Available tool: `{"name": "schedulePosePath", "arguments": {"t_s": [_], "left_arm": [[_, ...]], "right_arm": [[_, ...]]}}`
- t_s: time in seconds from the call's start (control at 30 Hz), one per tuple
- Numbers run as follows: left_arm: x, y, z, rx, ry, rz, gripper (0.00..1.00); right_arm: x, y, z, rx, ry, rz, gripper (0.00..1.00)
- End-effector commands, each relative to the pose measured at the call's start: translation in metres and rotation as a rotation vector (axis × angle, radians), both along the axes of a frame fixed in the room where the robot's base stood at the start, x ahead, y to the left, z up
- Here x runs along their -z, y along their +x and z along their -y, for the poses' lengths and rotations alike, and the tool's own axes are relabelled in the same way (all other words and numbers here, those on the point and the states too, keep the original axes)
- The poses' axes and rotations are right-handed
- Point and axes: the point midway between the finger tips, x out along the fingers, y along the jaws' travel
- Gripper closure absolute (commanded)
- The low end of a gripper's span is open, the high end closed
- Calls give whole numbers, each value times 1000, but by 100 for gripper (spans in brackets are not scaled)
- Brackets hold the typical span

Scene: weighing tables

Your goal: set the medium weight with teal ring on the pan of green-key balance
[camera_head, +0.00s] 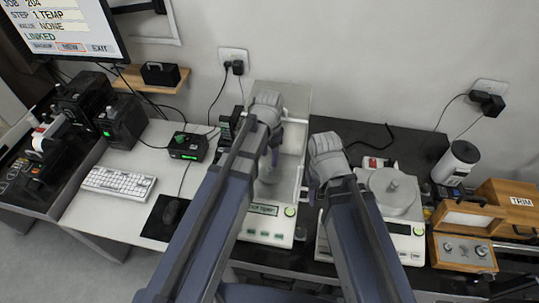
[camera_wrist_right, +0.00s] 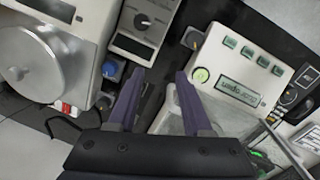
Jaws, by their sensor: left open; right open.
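A balance with a lit green round key (camera_head: 291,211) and a clear draft shield stands at centre; its key also shows in the right wrist view (camera_wrist_right: 201,76). My left gripper (camera_head: 272,163) is open and points down over its pan area, which the arm partly covers. My right gripper (camera_wrist_right: 156,78) is open and empty beside this balance; the arm hides its fingers in the head view. A small grey piece (camera_wrist_right: 192,38) and a blue-sided piece (camera_wrist_right: 112,70) stand near the right gripper. I cannot make out a teal ring on either.
A second balance has a round pan (camera_head: 380,205) bearing a small grey cylinder (camera_head: 393,184). A dial device (camera_wrist_right: 148,22) lies between the balances.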

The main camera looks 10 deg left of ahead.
Motion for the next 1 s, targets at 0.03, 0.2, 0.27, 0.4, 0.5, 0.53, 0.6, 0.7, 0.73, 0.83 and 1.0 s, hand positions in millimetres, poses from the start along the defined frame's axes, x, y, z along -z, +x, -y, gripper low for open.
{"name": "schedulePosePath", "arguments": {"t_s": [0.03,0.2,0.27,0.4,0.5,0.53,0.6,0.7,0.73,0.83,1.0], "left_arm": [[-16,0,0,0,0,0,44],[-41,0,0,0,0,0,44],[-48,0,0,0,0,0,44],[-57,0,0,0,0,0,44],[-59,0,0,0,0,0,44],[-59,0,0,0,0,0,44],[-58,0,0,0,0,0,44],[-57,0,0,0,0,0,44],[-57,0,0,0,0,0,44],[-57,0,0,0,0,0,44],[-58,0,0,0,0,0,44]], "right_arm": [[-16,0,0,0,0,0,50],[-41,0,0,-1,0,0,50],[-48,0,0,-1,0,0,50],[-57,0,0,1,0,0,50],[-59,0,0,1,1,0,50],[-59,0,0,1,1,0,50],[-58,0,0,2,1,0,50],[-57,0,0,2,1,0,50],[-57,0,0,2,1,0,50],[-57,0,0,1,1,0,50],[-58,0,0,1,1,0,50]]}}
